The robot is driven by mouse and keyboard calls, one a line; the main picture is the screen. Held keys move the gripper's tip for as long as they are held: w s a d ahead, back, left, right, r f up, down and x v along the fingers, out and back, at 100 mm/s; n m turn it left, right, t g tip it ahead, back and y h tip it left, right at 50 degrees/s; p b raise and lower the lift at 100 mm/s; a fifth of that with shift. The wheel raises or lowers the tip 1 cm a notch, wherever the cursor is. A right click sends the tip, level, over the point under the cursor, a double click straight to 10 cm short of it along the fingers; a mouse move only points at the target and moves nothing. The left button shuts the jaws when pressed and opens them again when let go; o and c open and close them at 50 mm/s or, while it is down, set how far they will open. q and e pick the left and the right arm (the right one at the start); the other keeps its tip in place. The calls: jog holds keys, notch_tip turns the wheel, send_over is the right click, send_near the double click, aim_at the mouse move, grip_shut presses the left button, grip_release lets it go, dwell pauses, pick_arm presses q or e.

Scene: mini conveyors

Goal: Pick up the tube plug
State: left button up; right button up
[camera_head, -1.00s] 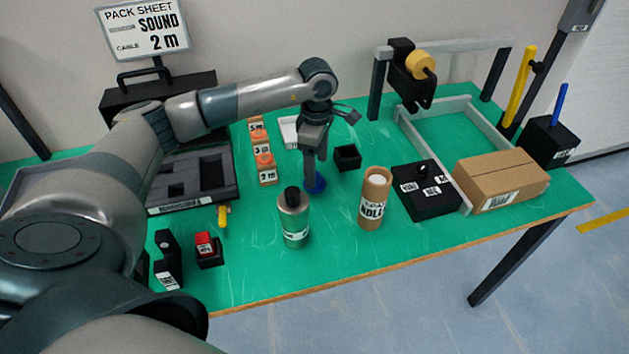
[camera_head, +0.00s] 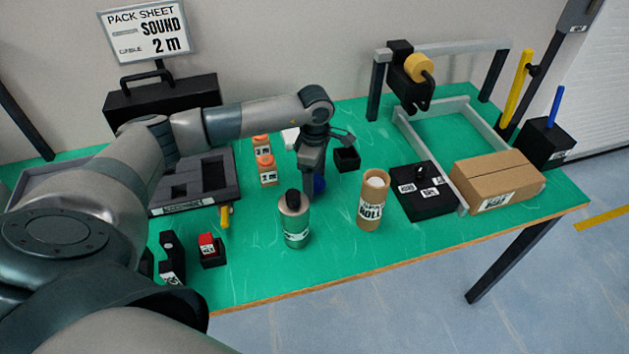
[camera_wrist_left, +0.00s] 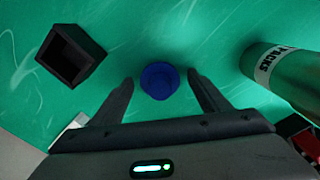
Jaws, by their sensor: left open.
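The tube plug, which I take to be the small blue round piece (camera_head: 320,184), is on the green table, partly hidden behind my left gripper (camera_head: 308,192). The left wrist view shows the blue plug (camera_wrist_left: 159,82) between the two spread fingertips of that gripper (camera_wrist_left: 161,79), with a gap on each side. The gripper is open and points down at it. An upright brown cardboard tube (camera_head: 372,205) with a printed label stands to the right of the plug. My right gripper is not in view.
A grey-green bottle (camera_head: 294,225) stands close in front of the gripper. A small open black box (camera_head: 347,159) is behind and to the right. Orange-topped blocks (camera_head: 266,171) are on the left. A black labelled box (camera_head: 426,192) and a carton (camera_head: 497,181) are farther right.

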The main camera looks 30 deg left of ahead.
aim_at(315, 176)
pick_arm(q)
jog(key=shift+f, duration=0.15)
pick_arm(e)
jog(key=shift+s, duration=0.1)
pick_arm(q)
jog(key=c, duration=1.1)
jog(key=shift+r+b, duration=0.3)
jog(key=shift+r, duration=0.4)
notch_tip(315, 176, up, 8)
jog(key=shift+f+b, duration=0.1)
jog(key=shift+b, duration=1.05)
jog(key=shift+r, duration=0.45)
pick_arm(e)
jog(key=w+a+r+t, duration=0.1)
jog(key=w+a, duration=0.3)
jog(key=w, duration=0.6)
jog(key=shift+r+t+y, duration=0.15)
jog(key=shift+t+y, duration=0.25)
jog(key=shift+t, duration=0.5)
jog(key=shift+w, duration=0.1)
